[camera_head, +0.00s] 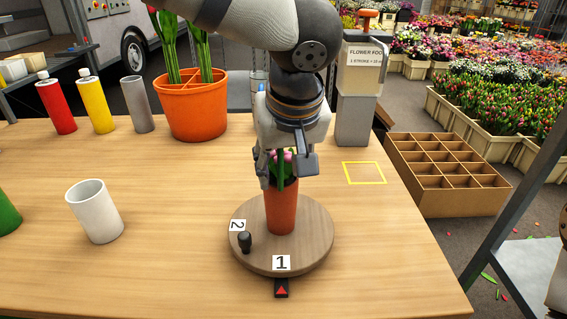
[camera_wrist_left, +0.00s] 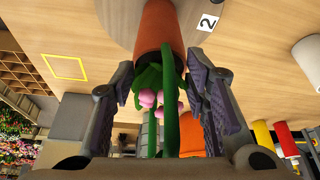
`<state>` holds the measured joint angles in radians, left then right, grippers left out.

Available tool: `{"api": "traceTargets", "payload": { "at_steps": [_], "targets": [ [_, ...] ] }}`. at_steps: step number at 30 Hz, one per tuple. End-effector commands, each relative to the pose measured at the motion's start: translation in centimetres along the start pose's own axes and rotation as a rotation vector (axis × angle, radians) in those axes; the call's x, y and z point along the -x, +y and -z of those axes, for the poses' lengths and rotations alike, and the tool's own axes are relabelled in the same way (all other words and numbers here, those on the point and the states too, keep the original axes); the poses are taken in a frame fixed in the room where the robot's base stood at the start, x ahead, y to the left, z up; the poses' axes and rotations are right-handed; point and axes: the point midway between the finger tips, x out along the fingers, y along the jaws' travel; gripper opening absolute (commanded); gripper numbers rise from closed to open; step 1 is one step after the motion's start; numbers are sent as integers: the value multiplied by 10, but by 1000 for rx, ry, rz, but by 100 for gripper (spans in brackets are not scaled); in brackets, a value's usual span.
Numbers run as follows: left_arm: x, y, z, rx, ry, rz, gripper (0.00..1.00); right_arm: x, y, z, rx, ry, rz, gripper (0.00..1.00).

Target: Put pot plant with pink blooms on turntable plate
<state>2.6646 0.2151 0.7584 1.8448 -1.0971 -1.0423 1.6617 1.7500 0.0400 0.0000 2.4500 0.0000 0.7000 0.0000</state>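The pot plant with pink blooms is a slim terracotta pot (camera_head: 281,208) with green leaves and pink flowers. It stands upright on the round wooden turntable plate (camera_head: 312,245), near its middle. In the left wrist view the pot (camera_wrist_left: 158,25) and its pink blooms (camera_wrist_left: 148,98) lie between the fingers. My left gripper (camera_head: 284,172) points down over the plant and partly hides the blooms. Its fingers (camera_wrist_left: 160,72) are spread on either side near the pot's rim, with small gaps to it. My right gripper is not in view.
The plate has labels 1 and 2 and a black knob (camera_head: 245,242); a red arrow marker (camera_head: 281,290) is in front. A white cup (camera_head: 95,212), bottles and a large orange pot (camera_head: 192,108) stand left. A yellow square outline (camera_head: 364,173) is empty. A divided crate (camera_head: 450,195) is beyond the right edge.

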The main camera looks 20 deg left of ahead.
Motion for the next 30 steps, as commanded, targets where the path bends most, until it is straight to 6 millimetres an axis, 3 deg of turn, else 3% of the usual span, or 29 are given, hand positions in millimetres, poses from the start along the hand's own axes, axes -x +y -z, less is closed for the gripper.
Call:
{"api": "traceTargets", "payload": {
  "at_steps": [1, 2, 13, 24, 30],
  "targets": [
    [0, 0, 0, 0, 0, -1, 55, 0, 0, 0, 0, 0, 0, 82],
    [0, 0, 0, 0, 0, -1, 61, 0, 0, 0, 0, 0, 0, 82],
    [7, 0, 2, 2, 1, -3, 61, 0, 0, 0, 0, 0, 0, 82],
    [100, 1, 2, 2, 4, -4, 61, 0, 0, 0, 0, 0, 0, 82],
    [122, 0, 1, 1, -1, -1, 61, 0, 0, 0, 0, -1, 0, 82]
  ]
}}
